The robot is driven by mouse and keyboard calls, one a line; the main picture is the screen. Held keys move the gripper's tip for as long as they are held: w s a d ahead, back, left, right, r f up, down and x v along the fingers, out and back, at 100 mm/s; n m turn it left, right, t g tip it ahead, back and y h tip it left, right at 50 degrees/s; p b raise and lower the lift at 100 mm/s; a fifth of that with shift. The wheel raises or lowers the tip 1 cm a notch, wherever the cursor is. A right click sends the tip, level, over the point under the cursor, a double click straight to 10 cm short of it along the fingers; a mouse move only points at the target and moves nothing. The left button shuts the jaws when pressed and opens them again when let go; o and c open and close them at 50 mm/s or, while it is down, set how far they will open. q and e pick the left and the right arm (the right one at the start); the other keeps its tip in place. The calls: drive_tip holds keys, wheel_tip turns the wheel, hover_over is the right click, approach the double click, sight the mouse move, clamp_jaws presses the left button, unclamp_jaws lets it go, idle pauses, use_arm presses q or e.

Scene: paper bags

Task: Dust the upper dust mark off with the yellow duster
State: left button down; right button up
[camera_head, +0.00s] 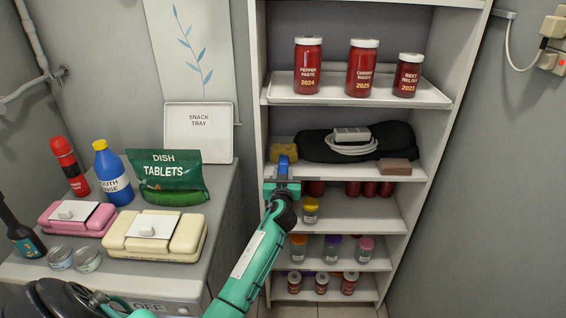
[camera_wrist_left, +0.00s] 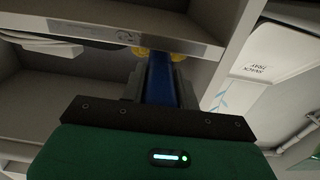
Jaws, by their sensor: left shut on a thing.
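My left gripper (camera_head: 283,186) is shut on the blue handle of the yellow duster, in front of the shelf unit's left side. The duster's yellow head (camera_head: 284,152) is at the left end of the shelf with the black bag. In the left wrist view the blue handle (camera_wrist_left: 161,82) stands between the fingers, and yellow bits of the head (camera_wrist_left: 178,57) show beside a shelf edge. A grey smudge, perhaps a dust mark (camera_wrist_left: 128,37), is on that edge. I cannot tell whether the head touches the shelf. No dust mark is clear in the head view. My right gripper is not in view.
A black bag (camera_head: 390,143) with a white coiled cable (camera_head: 350,146) and a brown block (camera_head: 398,167) share the duster's shelf. Red jars (camera_head: 361,70) stand on a tray above, small jars below. A counter with bottles and boxes (camera_head: 152,235) is at left.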

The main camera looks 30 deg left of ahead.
use_arm(q)
drive_tip(key=shift+r, duration=0.2)
drive_tip(key=shift+r+p, duration=0.3)
drive_tip(key=shift+r, duration=0.15)
drive_tip(key=shift+s, duration=0.1)
drive_tip(key=shift+s+d, duration=0.25)
drive_tip(key=shift+s, duration=0.05)
drive_tip(key=r+v, duration=0.1)
drive_tip(key=v, duration=1.5)
drive_tip(key=shift+s, duration=0.1)
